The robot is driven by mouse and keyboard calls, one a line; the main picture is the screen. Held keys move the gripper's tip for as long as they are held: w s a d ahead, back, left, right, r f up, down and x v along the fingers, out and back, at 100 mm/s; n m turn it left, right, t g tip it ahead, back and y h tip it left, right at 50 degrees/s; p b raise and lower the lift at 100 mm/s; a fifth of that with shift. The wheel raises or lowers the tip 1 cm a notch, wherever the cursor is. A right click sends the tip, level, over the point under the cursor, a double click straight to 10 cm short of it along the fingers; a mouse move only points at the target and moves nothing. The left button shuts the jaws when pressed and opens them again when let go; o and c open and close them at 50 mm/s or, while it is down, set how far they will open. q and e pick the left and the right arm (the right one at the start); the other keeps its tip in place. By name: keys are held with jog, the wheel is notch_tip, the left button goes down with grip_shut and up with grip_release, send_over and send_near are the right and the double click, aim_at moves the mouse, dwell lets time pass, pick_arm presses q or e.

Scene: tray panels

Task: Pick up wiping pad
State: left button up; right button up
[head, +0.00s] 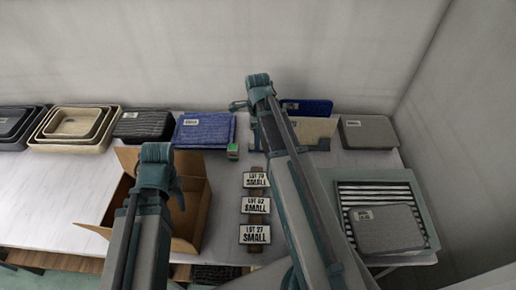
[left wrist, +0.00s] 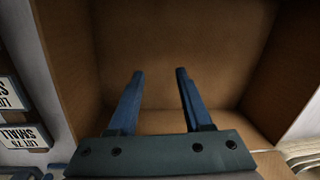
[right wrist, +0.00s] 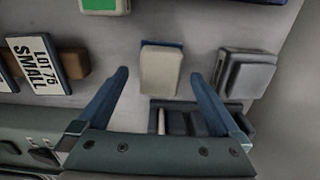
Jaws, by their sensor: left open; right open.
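A small cream pad with a blue edge (right wrist: 160,70), which looks like the wiping pad, lies on the table in the right wrist view. My right gripper (right wrist: 158,74) is open, with the pad framed between its fingertips and nothing held. In the head view my right arm hides the pad and most of that gripper. My left gripper (left wrist: 158,72) is open and empty over the open cardboard box (head: 196,215), whose brown inside fills the left wrist view.
A green-and-white block (head: 233,151) and a small grey item (right wrist: 246,74) lie near the pad, with a small black slotted holder (right wrist: 200,118) close by. Lot signs (head: 255,205) stand beside the box. Trays line the back; a striped rack (head: 346,190) is at right.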

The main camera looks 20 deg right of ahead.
pick_arm(q)
jog(key=shift+f, duration=0.2)
pick_arm(e)
jog(key=shift+f, duration=0.2)
jog(key=c, duration=1.5)
pick_arm(q)
notch_tip(320, 180, up, 10)
jog(key=p, duration=1)
pick_arm(e)
notch_tip(320, 180, up, 10)
jog(key=o, duration=0.8)
jog(key=c, duration=0.6)
